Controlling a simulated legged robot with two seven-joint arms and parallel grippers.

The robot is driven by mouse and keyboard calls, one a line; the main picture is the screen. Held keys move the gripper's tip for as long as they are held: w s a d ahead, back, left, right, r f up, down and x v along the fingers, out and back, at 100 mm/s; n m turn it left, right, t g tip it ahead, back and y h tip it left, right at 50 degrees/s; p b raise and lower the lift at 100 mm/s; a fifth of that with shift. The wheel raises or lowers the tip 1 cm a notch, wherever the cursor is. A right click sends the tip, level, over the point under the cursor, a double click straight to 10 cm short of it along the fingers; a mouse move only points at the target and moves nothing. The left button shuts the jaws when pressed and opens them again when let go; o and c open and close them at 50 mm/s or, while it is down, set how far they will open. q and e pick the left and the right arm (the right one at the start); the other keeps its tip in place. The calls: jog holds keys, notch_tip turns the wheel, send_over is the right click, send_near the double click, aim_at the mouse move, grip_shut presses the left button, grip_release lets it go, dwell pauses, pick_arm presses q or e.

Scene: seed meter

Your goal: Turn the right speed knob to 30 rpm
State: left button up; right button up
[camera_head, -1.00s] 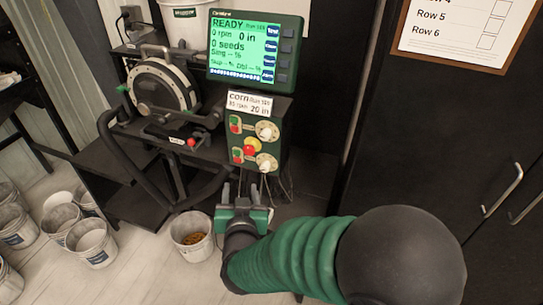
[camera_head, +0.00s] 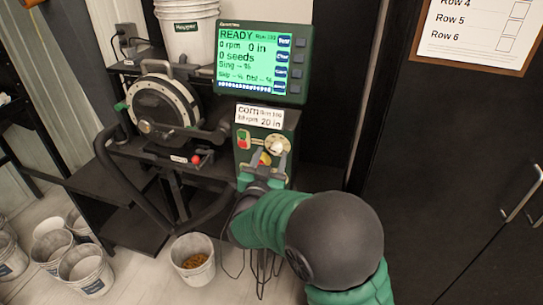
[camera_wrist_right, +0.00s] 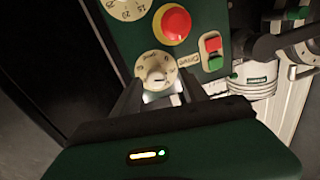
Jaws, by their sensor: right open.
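The dark green control box (camera_head: 250,133) stands below the display, which reads READY, 0 rpm. Its upper pale knob (camera_head: 277,146) shows in the head view; the lower knob is hidden behind my arm. My right gripper (camera_head: 265,163) is in front of the box, open. In the right wrist view my gripper (camera_wrist_right: 158,92) has its fingers either side of a pale knob (camera_wrist_right: 157,68) with a numbered dial. I cannot tell whether they touch it. Another dial (camera_wrist_right: 128,8) is at the top edge. My left gripper is not in view.
A red stop button (camera_wrist_right: 176,24) on yellow is close to the knob, with red and green buttons (camera_wrist_right: 214,53) at its right. A card (camera_head: 265,118) sits above the knobs. A wheel (camera_head: 163,104) and frame stand left; a bucket (camera_head: 193,258) is on the floor.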

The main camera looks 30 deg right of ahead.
jog(key=shift+w+d, duration=0.3)
jog(key=shift+d, duration=0.45)
jog(key=shift+d+f, duration=0.15)
jog(key=shift+d, duration=0.2)
jog(key=shift+a, duration=0.25)
jog(key=c, duration=0.8)
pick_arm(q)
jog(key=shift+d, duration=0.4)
pick_arm(e)
grip_shut()
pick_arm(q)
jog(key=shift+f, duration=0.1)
pick_arm(e)
jog(key=shift+f+m+b, duration=0.15)
jog(key=shift+m+b, duration=0.85)
jog(key=shift+b, duration=0.25)
jog(key=m+b, duration=0.4)
jog(key=shift+w+f, duration=0.1)
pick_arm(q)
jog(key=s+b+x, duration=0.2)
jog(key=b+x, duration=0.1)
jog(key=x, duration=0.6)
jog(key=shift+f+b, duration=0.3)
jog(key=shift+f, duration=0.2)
pick_arm(e)
jog(key=shift+m+h, duration=0.4)
jog(key=shift+m, duration=1.6)
jog(key=shift+r, duration=0.2)
